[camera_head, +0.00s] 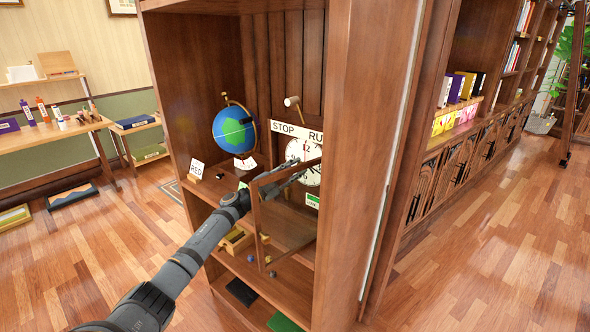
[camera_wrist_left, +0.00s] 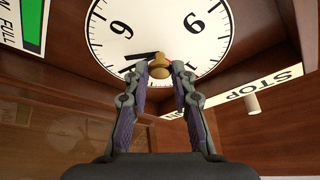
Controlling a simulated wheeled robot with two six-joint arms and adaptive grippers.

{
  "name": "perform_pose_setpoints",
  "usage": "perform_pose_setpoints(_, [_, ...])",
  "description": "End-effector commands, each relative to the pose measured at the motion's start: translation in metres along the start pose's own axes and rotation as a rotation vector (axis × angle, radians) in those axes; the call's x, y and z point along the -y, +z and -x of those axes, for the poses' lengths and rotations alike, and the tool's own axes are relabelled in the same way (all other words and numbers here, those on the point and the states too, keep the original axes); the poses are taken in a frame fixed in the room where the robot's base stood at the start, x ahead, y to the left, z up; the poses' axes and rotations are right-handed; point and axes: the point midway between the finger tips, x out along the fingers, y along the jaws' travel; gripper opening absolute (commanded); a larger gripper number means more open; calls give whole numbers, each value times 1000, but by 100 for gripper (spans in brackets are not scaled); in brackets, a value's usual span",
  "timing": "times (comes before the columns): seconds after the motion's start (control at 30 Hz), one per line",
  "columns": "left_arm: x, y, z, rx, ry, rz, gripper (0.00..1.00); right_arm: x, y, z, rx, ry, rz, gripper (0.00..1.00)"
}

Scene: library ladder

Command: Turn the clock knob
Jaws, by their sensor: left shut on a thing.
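The white clock face (camera_head: 297,147) with black numerals is inside the wooden cabinet, under the STOP / RUN sign (camera_head: 283,128). The knob cannot be made out there. My right gripper is not in view.
A wood-framed panel (camera_head: 257,227) stands close beside the left arm. A pale peg (camera_head: 292,102) sticks out above the sign. The cabinet's right side wall (camera_head: 352,150) bounds the space.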

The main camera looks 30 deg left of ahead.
Motion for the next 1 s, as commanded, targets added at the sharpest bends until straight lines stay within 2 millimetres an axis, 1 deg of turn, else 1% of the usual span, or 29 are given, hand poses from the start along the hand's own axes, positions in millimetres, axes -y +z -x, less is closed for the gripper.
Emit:
perform_pose_setpoints(0.3, [-1, 0, 0, 0, 2, -1, 0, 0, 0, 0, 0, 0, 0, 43])
perform_pose_setpoints(0.33, [-1, 0, 0, 0, 2, 0, 27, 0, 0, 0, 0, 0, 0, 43])
perform_pose_setpoints(0.47, [-1, 0, 0, 0, 1, 0, 45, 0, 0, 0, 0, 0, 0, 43])
perform_pose_setpoints(0.67, [0, 0, 0, 0, 1, 0, 46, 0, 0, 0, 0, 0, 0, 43])
perform_pose_setpoints(0.8, [0, 0, 2, 1, 1, -1, 46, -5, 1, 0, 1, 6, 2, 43])
perform_pose_setpoints(0.87, [0, 1, 8, 2, 2, -3, 46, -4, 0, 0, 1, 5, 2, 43])
perform_pose_setpoints(1.0, [-2, 1, 30, 4, 7, -3, 46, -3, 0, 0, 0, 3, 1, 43])
